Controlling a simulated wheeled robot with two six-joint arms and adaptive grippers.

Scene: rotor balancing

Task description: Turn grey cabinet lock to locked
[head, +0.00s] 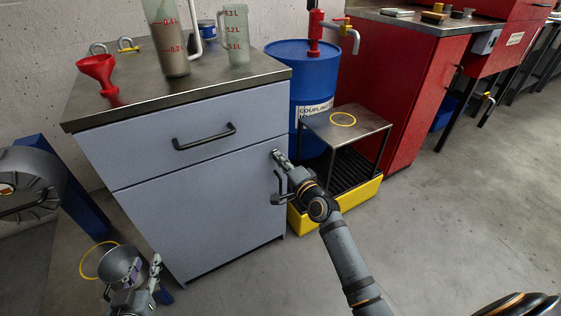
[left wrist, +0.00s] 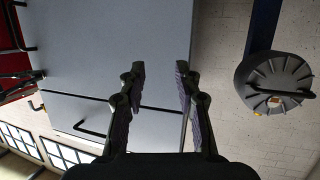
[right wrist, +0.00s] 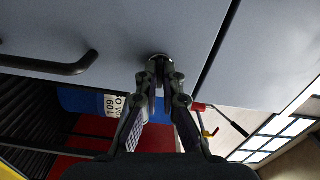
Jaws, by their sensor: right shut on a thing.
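The grey cabinet (head: 205,200) stands in the middle of the head view, with a drawer above and a door below. Its lock (right wrist: 159,58) is a small round metal piece near the door's upper corner, seen in the right wrist view. My right gripper (head: 279,156) is at the lock, and in the right wrist view its fingertips (right wrist: 160,68) are closed together on it. The fingers hide most of the lock, so its turn position cannot be told. My left gripper (head: 153,266) is low in front of the cabinet; in the left wrist view its fingers (left wrist: 160,85) are apart and empty.
The door handle (head: 280,188) is just below the right gripper. A blue drum (head: 302,90) and a small metal stand (head: 345,125) over a yellow tray (head: 305,221) stand right of the cabinet. A red funnel (head: 97,68) and jugs (head: 236,40) stand on top.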

